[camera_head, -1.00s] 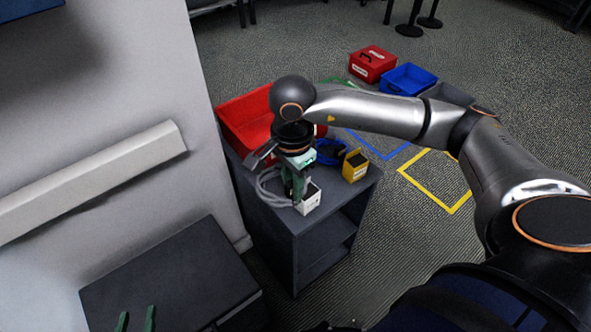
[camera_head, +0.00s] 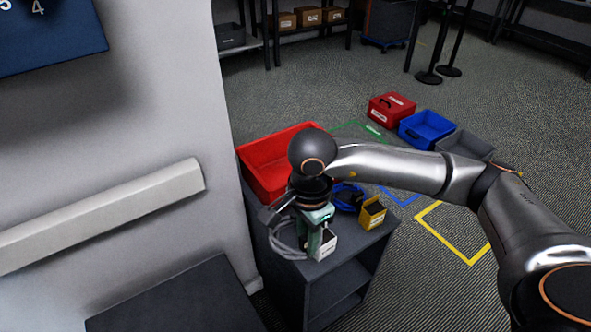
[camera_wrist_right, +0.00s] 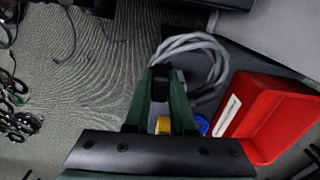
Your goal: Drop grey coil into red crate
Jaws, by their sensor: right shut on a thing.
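The grey coil (camera_head: 285,238) is a looped light-grey cable at the left front of the dark cabinet top. My right gripper (camera_head: 315,243) points down beside it and is shut on the coil. In the right wrist view the coil's strands (camera_wrist_right: 205,45) run by the green fingertips (camera_wrist_right: 160,72). Whether the coil touches the cabinet top is hard to tell. The red crate (camera_head: 258,155) stands behind the gripper at the cabinet's back, partly hidden by my arm. It also shows in the right wrist view (camera_wrist_right: 275,115). My left gripper is out of view.
A small white box (camera_head: 325,244) stands right against my right gripper. A yellow box (camera_head: 372,213) and a blue coil (camera_head: 347,196) are to its right. A wall (camera_head: 160,120) borders the left side. A red box (camera_head: 391,108), blue crate (camera_head: 427,129) and grey crate (camera_head: 466,146) are on the floor.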

